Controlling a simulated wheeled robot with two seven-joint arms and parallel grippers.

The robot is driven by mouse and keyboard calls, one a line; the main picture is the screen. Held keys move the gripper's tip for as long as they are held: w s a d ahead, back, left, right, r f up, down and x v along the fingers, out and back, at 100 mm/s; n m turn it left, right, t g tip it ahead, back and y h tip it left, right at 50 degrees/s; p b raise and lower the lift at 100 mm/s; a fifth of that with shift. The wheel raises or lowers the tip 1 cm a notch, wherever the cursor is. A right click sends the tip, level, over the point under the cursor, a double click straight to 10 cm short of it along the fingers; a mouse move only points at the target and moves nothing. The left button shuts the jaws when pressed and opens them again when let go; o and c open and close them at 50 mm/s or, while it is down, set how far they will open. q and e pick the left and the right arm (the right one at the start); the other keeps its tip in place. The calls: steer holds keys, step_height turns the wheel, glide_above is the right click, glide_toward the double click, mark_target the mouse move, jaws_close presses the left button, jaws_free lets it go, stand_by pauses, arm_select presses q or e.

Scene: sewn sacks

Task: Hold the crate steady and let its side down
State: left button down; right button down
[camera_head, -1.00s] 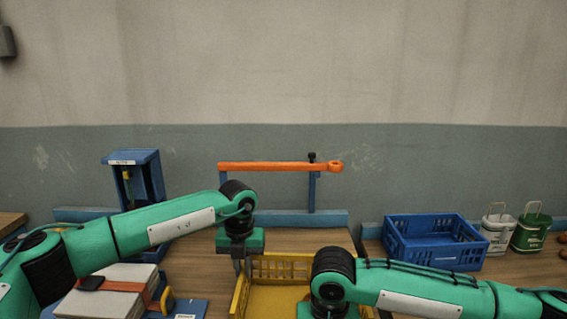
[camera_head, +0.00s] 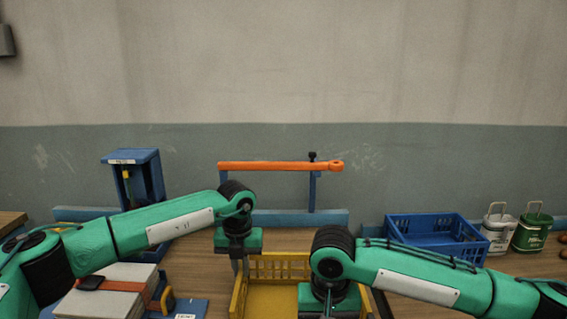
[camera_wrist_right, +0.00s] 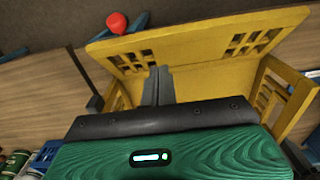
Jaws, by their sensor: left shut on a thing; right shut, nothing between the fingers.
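The yellow crate (camera_head: 280,262) stands on the bench in front of me; its slotted back wall shows, and my right arm covers part of its right side. My left gripper (camera_head: 240,268) is shut on the crate's left wall. In the right wrist view, a slotted yellow crate wall (camera_wrist_right: 200,62) lies across the top and another wall is at the right. My right gripper (camera_wrist_right: 158,72) is shut and empty, its fingertips close to the long wall; I cannot tell whether they touch it. In the head view its fingers are hidden.
An orange bar (camera_head: 275,166) stands on blue posts behind the crate. A blue crate (camera_head: 435,240) and two canisters are at right. A strapped pale stack (camera_head: 110,290) and a blue holder (camera_head: 135,180) are at left. Bare bench lies behind the crate.

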arm_select(q)
steer(key=shift+d, duration=0.15)
arm_select(e)
step_height(320, 180, up, 7)
steer(key=shift+f, duration=0.2)
steer(key=shift+w, duration=0.1)
arm_select(q)
steer(key=c, duration=1.4)
jaws_free()
steer(key=shift+r, duration=0.1)
